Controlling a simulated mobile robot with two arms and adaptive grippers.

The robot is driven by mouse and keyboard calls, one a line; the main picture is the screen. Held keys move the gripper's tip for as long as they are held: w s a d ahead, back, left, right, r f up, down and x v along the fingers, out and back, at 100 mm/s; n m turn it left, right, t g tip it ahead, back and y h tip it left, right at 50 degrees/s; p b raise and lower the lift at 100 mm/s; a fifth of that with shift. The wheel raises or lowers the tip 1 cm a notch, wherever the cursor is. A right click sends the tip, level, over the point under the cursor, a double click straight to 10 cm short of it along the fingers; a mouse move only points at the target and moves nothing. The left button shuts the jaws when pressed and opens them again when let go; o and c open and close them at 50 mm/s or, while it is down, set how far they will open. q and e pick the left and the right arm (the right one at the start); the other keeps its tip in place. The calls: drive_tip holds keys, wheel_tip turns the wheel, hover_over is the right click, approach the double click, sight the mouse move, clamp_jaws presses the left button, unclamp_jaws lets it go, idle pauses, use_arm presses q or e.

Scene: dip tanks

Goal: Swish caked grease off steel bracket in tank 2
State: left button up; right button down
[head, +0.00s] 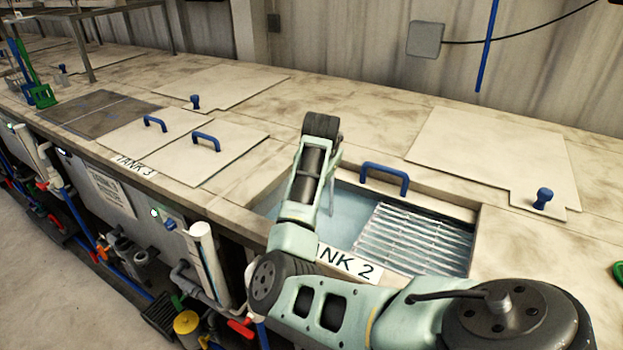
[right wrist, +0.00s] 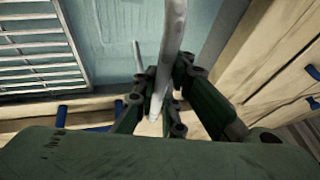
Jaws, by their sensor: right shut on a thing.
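Tank 2 (head: 478,222) is open in the head view, with pale blue liquid (head: 347,212) and a slatted metal rack (head: 415,238) at its right. My right arm reaches over its left part, and the arm hides most of the gripper there. In the right wrist view my right gripper (right wrist: 158,98) is shut on a pale grey bar (right wrist: 173,45), seemingly the steel bracket. The bar extends from the fingers over the liquid (right wrist: 112,45). I cannot tell how deep it is, or whether grease is on it. My left gripper is not in view.
A blue handle (head: 385,178) stands at the tank's back edge. A lid panel (head: 490,155) with a blue knob (head: 544,198) lies to the right. Tank 3's closed lids (head: 185,145) lie to the left. Pipes and valves run along the front below.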

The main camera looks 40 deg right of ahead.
drive_tip(key=shift+w+a+r+p, duration=0.1)
drive_tip(key=shift+w+a+p, duration=0.1)
drive_tip(key=shift+w+p, duration=0.4)
drive_tip(key=shift+w+a+p, duration=0.15)
drive_tip(key=shift+w+p, duration=0.25)
drive_tip(key=shift+w, duration=0.25)
drive_tip(key=shift+s+d+p, duration=0.2)
drive_tip(key=shift+s+p, duration=0.1)
drive_tip(key=shift+s, duration=0.3)
drive_tip(key=shift+s+d+p, duration=0.15)
drive_tip(key=shift+s+p, duration=0.1)
drive_tip(key=shift+s, duration=0.3)
drive_tip(key=shift+w+a, duration=0.2)
drive_tip(key=shift+w, duration=0.4)
drive_tip(key=shift+w+a, duration=0.2)
drive_tip(key=shift+w, duration=0.35)
